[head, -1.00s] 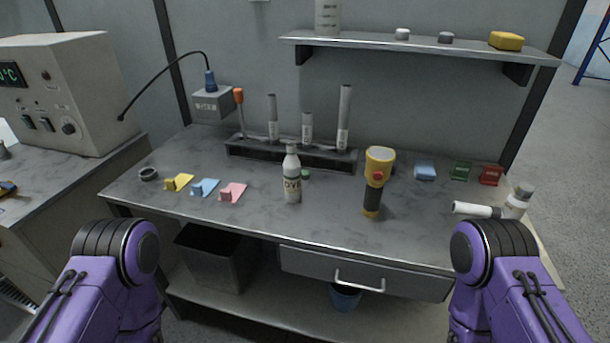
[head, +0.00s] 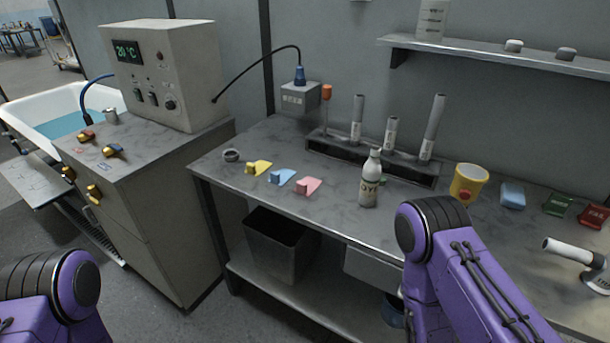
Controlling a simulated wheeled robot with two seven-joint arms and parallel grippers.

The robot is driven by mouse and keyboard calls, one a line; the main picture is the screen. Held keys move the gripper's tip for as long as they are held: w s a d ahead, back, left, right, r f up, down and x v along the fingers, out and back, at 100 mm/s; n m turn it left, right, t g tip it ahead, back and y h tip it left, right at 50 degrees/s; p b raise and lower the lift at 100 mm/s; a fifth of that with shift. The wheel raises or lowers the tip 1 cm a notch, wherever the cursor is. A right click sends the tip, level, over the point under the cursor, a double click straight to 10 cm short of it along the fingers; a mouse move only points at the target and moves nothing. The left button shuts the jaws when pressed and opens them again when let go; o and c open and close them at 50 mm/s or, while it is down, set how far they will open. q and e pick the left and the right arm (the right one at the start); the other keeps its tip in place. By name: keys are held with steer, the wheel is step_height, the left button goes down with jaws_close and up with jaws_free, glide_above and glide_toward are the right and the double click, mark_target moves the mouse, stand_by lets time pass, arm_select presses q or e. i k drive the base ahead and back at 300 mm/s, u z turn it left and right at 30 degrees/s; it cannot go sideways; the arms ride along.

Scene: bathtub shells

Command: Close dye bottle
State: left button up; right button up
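The dye bottle (head: 369,182) is a white bottle with dark "DYE" lettering. It stands upright on the grey bench in the head view, right of the pink clip-like piece. Its narrow neck is pale, with no green cap on it. Only purple links of my two arms show, at the lower left and lower right. Both grippers are out of view, so nothing shows of what they hold.
A rack (head: 335,150) with grey tubes stands behind the bottle. Yellow, blue and pink pieces (head: 308,186) lie to its left. A control box (head: 170,75) stands at left.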

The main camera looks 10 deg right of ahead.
mark_target(372, 170)
steer(key=u, duration=1.3)
steer(key=i, duration=1.85)
steer(key=z, duration=3.8)
